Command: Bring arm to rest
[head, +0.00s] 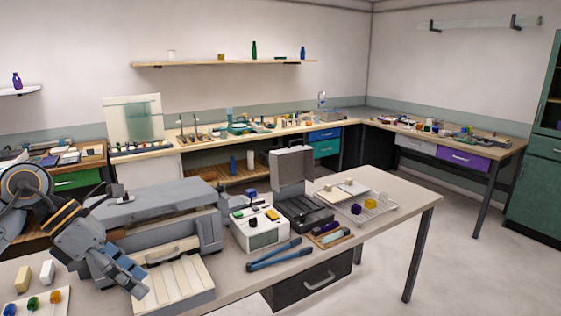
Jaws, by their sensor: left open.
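My left arm comes in from the left edge of the head view. Its gripper (128,279) points down and to the right, over the front left of the table (390,210). The fingers are open and I see nothing between them. The fingertips are close to the left side of a pale ribbed tray (178,287); I cannot tell whether they touch it. My right gripper is not in view.
A grey bench machine (150,215) stands behind the gripper. A white box with buttons (258,229), an open dark case (303,211), blue tongs (279,255) and a clear tray (368,207) lie further right. A board with coloured knobs (36,304) is front left. The table's right end is clear.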

